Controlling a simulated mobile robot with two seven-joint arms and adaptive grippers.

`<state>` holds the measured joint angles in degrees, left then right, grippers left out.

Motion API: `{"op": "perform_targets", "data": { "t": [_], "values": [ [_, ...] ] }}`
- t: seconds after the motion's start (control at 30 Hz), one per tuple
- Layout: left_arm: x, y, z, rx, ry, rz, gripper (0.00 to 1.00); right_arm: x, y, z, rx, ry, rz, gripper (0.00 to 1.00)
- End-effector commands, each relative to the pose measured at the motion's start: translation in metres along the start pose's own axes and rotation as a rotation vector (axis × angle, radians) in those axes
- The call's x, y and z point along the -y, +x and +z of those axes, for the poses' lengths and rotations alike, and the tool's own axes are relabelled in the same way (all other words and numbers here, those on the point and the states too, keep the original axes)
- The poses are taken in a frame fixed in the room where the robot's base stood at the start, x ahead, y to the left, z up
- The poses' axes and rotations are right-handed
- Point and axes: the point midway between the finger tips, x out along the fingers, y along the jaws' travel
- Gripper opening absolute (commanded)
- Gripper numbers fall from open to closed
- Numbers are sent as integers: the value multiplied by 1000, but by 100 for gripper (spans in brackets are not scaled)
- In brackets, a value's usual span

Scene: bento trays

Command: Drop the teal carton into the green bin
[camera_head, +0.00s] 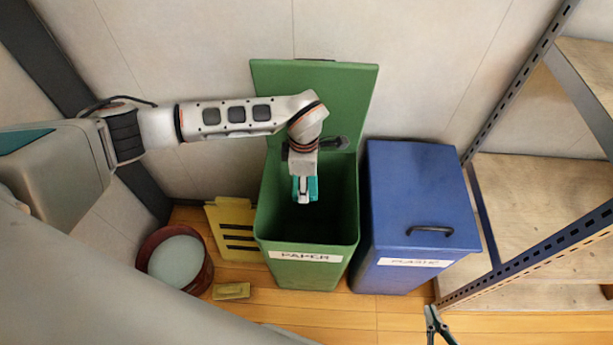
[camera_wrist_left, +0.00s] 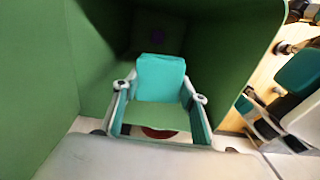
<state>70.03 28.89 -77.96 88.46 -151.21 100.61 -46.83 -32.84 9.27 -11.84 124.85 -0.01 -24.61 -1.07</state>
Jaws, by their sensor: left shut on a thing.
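The green bin (camera_head: 305,255), labelled PAPER, stands against the wall with its lid (camera_head: 330,95) raised. My left gripper (camera_head: 304,198) points down within the bin's opening, shut on the teal carton (camera_head: 313,187). The carton also shows between the fingers in the left wrist view (camera_wrist_left: 160,78), with the bin's green inner walls (camera_wrist_left: 45,60) around it. The gripper hides part of the carton. My right gripper (camera_head: 436,322) shows only partly at the bottom edge, away from the bins; its opening is unclear.
A shut blue bin (camera_head: 420,195) with a black handle stands right of the green bin. A metal shelf rack (camera_head: 530,210) is at the right. A round red tub (camera_head: 205,272), a yellow slatted piece (camera_head: 225,222) and a small yellowish block (camera_head: 231,291) are at the left.

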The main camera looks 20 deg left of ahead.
Motion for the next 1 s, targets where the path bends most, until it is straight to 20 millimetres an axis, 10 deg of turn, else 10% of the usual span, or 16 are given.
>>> {"op": "perform_targets", "data": {
  "t": [0.37, 0.5, 1.0],
  "values": [
    [-1, 3, 0, 1, 0, 2, 28, 1, 0, -4, -7, 0, -2, 0],
    [-1, 4, 0, 1, 0, 2, 62, 1, 0, -3, -4, 2, -1, 0],
    [-2, -14, 0, 1, 1, 5, 62, 0, 0, 0, 1, 6, 2, 0]
  ]
}}
